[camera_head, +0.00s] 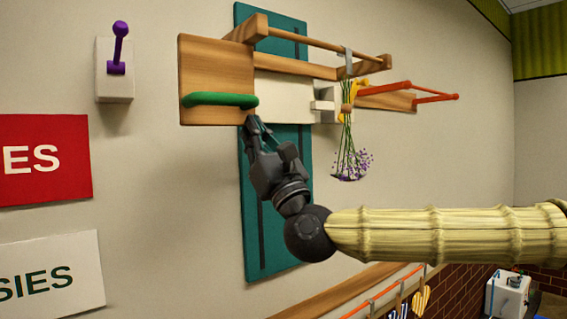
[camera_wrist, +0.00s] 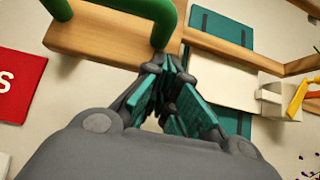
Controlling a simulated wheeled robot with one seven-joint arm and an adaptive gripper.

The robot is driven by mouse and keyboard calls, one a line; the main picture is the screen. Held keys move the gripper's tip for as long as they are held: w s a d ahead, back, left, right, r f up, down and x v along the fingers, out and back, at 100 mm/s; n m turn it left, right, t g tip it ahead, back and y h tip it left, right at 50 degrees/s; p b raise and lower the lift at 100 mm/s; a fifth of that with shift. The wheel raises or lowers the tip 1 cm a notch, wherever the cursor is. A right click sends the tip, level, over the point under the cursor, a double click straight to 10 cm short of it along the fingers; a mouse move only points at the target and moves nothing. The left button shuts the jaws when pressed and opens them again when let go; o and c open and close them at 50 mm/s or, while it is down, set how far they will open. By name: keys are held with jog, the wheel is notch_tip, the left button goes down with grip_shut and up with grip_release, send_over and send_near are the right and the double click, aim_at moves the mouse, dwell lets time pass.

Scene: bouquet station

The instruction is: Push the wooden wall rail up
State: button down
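The wooden wall rail (camera_head: 318,71) is a wooden frame with a pale panel, mounted across a teal vertical wall track (camera_head: 265,205). A green bar handle (camera_head: 220,100) is fixed to the wooden board at its left end. In the wrist view the handle (camera_wrist: 165,27) is cropped at the top. My gripper (camera_head: 256,124) is just below the handle's right end, close to the board's lower edge. In the wrist view my gripper's fingertips (camera_wrist: 166,66) are drawn together with nothing seen between them. I cannot tell whether they touch the handle or board.
A flower bunch (camera_head: 349,155) hangs upside down from the rail's right side. An orange-red bracket (camera_head: 425,97) projects further right. A purple lever (camera_head: 119,50) on a white plate and a red sign (camera_head: 45,158) are on the left wall. The track above the rail looks clear.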

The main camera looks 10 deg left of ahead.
jog(key=shift+s+a+r, duration=0.1)
jog(key=shift+a+r, duration=0.1)
jog(key=shift+r, duration=0.75)
jog(key=shift+f, duration=0.15)
